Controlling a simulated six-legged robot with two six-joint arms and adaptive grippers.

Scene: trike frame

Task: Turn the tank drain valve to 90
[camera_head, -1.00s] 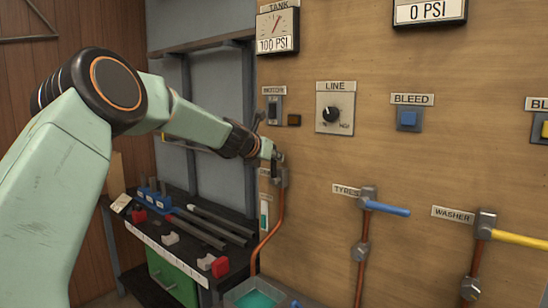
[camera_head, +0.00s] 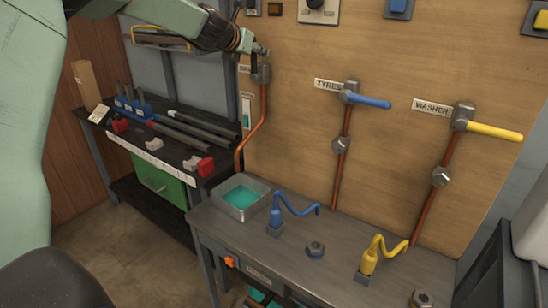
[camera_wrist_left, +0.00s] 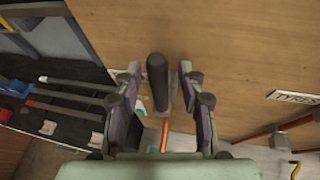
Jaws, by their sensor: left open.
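The tank drain valve (camera_head: 263,74) is on the wooden panel, above a copper pipe. In the head view my left gripper (camera_head: 254,46) is at its top and hides much of it. In the left wrist view the valve's dark handle (camera_wrist_left: 157,84) stands between the two fingers of my left gripper (camera_wrist_left: 160,76). The fingers are apart, with a visible gap on each side of the handle. The label beside the valve is partly hidden and unreadable. My right gripper is in neither view.
The tyres valve (camera_head: 352,92) with a blue lever and the washer valve (camera_head: 463,115) with a yellow lever are to the right. A tray of teal liquid (camera_head: 262,205) stands below on the workbench (camera_head: 285,250). A tool shelf (camera_head: 165,150) is at left.

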